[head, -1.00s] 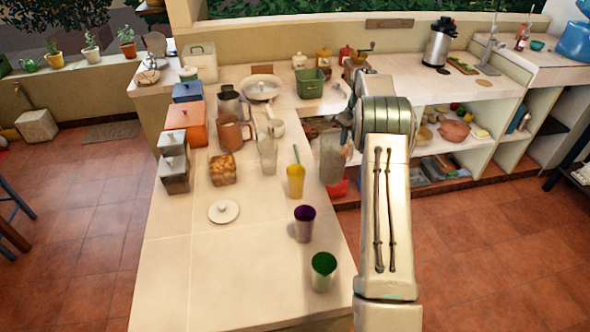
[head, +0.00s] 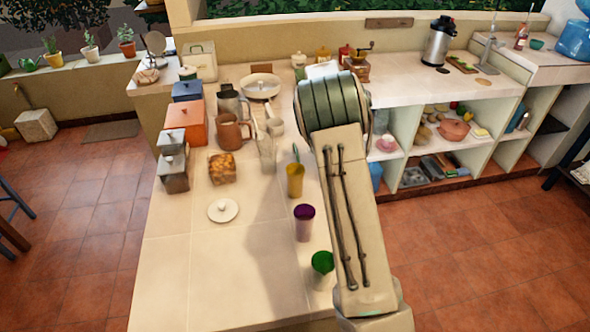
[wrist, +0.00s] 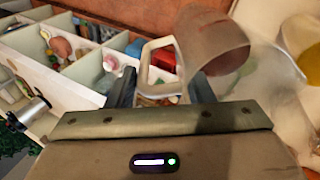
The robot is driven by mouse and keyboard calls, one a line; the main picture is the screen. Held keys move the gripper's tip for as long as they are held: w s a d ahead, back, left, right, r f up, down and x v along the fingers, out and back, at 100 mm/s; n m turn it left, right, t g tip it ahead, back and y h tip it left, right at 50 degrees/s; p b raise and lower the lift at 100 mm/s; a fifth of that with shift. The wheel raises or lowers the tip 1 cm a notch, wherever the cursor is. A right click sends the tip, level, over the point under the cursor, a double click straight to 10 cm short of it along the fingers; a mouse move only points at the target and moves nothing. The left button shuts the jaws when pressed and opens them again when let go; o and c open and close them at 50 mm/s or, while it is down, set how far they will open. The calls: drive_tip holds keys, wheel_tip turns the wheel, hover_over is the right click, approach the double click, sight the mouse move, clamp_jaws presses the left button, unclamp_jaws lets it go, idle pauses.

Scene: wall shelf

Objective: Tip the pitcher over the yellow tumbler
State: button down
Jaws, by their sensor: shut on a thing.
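The yellow tumbler (head: 295,181) stands upright on the counter with a thin green stick in it. In the wrist view a yellow shape at the right edge (wrist: 306,38) looks like this tumbler, partly cut off. My gripper (wrist: 160,92) is shut on the handle of a greyish-brown pitcher (wrist: 205,32). The pitcher appears tilted in the wrist view, its body up and to the right of the fingers. In the head view my arm hides the gripper and the pitcher. I cannot tell whether anything is flowing from it.
A purple tumbler (head: 304,222) and a green tumbler (head: 322,268) stand nearer on the counter. A clear glass vessel (head: 267,155) and a brown mug (head: 230,133) stand behind left. A white lid (head: 223,210) lies flat. The front left counter (head: 185,275) is clear.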

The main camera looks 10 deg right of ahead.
drive_tip(key=shift+s+a+r+t+h, duration=0.1)
drive_tip(key=shift+s+a+t+h, duration=0.05)
drive_tip(key=shift+a+h, duration=0.3)
drive_tip(key=shift+s+a+r+t+h, duration=0.15)
drive_tip(key=shift+a+h, duration=0.1)
drive_tip(key=shift+a, duration=0.3)
drive_tip(key=a+h+b, duration=0.1)
drive_tip(key=b, duration=0.1)
drive_tip(key=a+h+b, duration=0.1)
drive_tip(key=s+r+t+h+b, duration=0.1)
drive_tip(key=b, duration=0.1)
drive_tip(key=shift+a+h+b, duration=0.3)
drive_tip(key=shift+a, duration=0.1)
drive_tip(key=shift+a+f+h+b, duration=0.1)
drive_tip(key=shift+a+h+b, duration=0.25)
drive_tip(key=shift+b, duration=0.3)
drive_tip(key=shift+s+a+r+t+h+b, duration=0.15)
drive_tip(key=shift+a+r+t+h+b, duration=0.2)
drive_tip(key=shift+h+b, duration=0.55)
drive_tip(key=shift+s+a+r+t+h+b, duration=0.15)
drive_tip(key=shift+a+r+h+b, duration=0.25)
drive_tip(key=shift+b, duration=1)
idle(3.2)
